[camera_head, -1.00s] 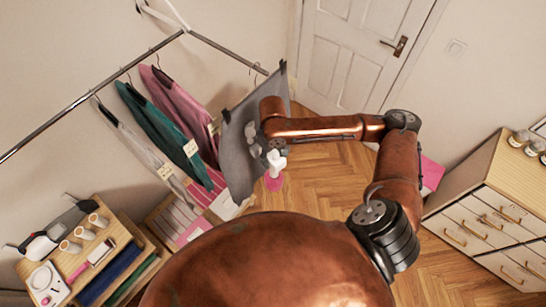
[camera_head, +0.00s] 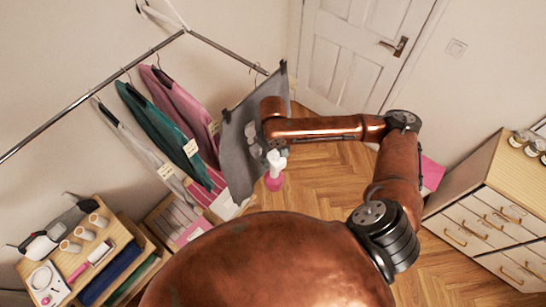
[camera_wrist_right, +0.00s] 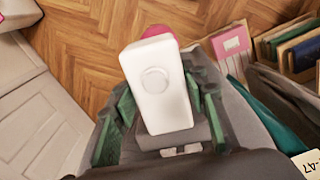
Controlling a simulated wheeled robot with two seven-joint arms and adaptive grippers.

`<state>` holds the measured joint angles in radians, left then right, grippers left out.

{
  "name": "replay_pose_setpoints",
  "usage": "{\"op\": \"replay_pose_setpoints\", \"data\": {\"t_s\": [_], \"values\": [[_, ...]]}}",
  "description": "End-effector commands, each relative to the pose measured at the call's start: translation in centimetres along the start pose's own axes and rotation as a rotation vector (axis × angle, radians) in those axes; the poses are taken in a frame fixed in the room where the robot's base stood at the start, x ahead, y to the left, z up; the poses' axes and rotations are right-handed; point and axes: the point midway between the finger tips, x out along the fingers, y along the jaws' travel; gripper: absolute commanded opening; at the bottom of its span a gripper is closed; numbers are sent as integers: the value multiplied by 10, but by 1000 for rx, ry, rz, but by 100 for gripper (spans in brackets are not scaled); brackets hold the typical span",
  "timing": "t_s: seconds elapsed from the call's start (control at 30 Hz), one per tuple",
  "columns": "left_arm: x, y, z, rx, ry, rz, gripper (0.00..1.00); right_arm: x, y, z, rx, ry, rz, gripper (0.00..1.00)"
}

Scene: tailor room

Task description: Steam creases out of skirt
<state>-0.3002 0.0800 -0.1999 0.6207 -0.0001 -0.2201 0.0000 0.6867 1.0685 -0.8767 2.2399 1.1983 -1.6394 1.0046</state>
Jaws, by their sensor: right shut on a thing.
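The grey skirt (camera_head: 238,150) hangs from a hanger at the right end of the clothes rail. My right gripper (camera_head: 268,152) is in front of the skirt's right part, close to the cloth; I cannot tell whether they touch. It is shut on a white and pink steamer (camera_head: 275,168), whose pink end points down. In the right wrist view the steamer's white body (camera_wrist_right: 160,88) sits between the green-padded fingers (camera_wrist_right: 158,125), with its pink part behind it. The grey skirt (camera_wrist_right: 250,125) shows to the right there. My left gripper is not in view.
Pink, green and grey garments (camera_head: 160,130) hang left of the skirt on the rail (camera_head: 95,92). A wooden shelf unit (camera_head: 118,232) with spools and tools stands lower left. A drawer cabinet (camera_head: 490,215) stands right.

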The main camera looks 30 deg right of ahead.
Motion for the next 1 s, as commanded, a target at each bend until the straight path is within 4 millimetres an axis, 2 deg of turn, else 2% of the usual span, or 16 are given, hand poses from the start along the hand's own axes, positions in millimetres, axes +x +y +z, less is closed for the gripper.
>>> {"op": "replay_pose_setpoints", "data": {"t_s": [0.37,1.0], "values": [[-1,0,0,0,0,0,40,0,4,-2,1,4,1,0],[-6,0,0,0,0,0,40,14,36,-7,1,3,1,0]]}}
